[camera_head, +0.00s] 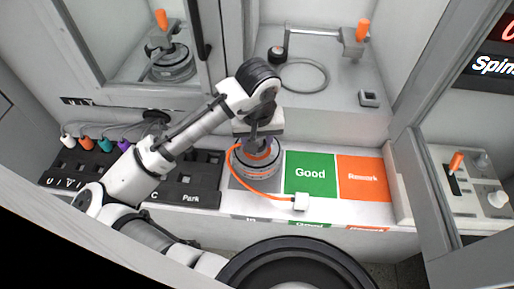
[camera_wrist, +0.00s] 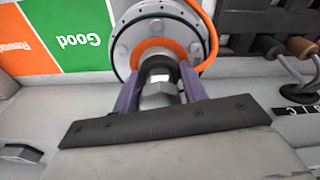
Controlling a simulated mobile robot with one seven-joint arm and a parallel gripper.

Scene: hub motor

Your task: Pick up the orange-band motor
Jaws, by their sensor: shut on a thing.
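The orange-band motor (camera_head: 257,170) is a round silver hub with an orange ring and an orange cable that ends in a white connector (camera_head: 301,201). It is at the grey spot left of the green Good pad. My gripper (camera_head: 260,138) is above it, pointing down. In the wrist view, the motor's flange (camera_wrist: 122,48) fills the top middle, and my gripper's purple fingers (camera_wrist: 158,92) are shut on its central shaft (camera_wrist: 158,82). I cannot tell whether the motor's base touches the surface.
The green Good pad (camera_head: 310,174) and orange Rework pad (camera_head: 363,179) lie to the right, both empty. A dark rack (camera_head: 185,190) with coloured plugs is at left. Behind are an enclosed station with another motor (camera_head: 174,62) and an open bay with a grey ring (camera_head: 304,76).

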